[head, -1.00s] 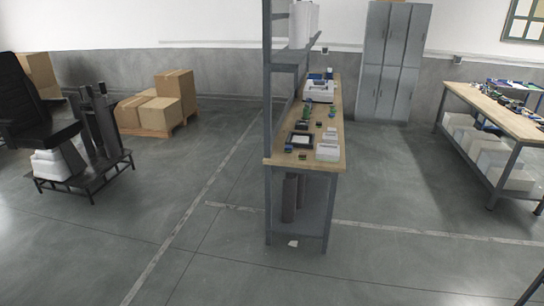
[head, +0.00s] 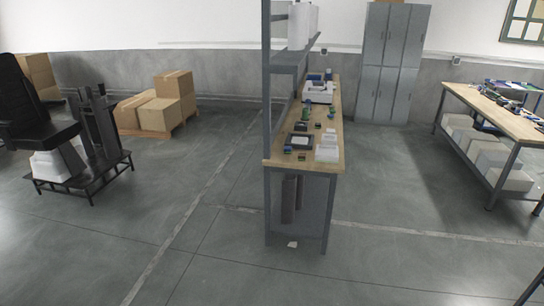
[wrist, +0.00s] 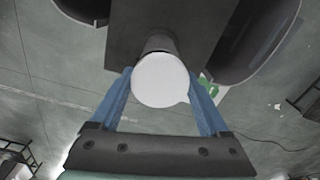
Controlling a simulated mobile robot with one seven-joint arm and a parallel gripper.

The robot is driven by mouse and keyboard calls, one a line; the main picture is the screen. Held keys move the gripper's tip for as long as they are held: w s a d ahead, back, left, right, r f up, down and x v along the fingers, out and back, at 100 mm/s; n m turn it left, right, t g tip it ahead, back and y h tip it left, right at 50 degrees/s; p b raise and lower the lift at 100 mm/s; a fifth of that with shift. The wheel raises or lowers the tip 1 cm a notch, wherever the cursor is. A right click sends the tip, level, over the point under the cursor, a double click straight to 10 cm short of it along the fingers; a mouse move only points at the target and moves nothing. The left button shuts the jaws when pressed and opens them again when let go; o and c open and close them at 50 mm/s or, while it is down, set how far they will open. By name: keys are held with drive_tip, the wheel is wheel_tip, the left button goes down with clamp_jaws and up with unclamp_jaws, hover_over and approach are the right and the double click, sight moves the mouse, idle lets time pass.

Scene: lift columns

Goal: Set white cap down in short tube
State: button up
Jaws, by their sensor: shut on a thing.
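In the wrist view, the white cap (wrist: 160,82) is a round, pale disc between the blue fingers of my gripper (wrist: 160,78). The gripper is shut on it. A dark tube (wrist: 160,43) shows just behind the cap's upper edge, against a dark flat plate (wrist: 125,25). The cap hides most of this tube, so I cannot tell whether they touch or whether it is the short tube. My gripper and the cap do not show in the head view.
Large dark curved shapes (wrist: 255,40) flank the plate in the wrist view. In the head view, a black chair (head: 40,125) and dark columns (head: 100,125) stand at left, a cluttered workbench (head: 325,155) in the middle and another bench (head: 490,110) at right. Open floor lies between.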

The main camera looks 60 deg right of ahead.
drive_tip(key=shift+f, duration=0.4)
idle(1.1)
drive_tip(key=o, duration=1.2)
drive_tip(key=shift+r, duration=3.5)
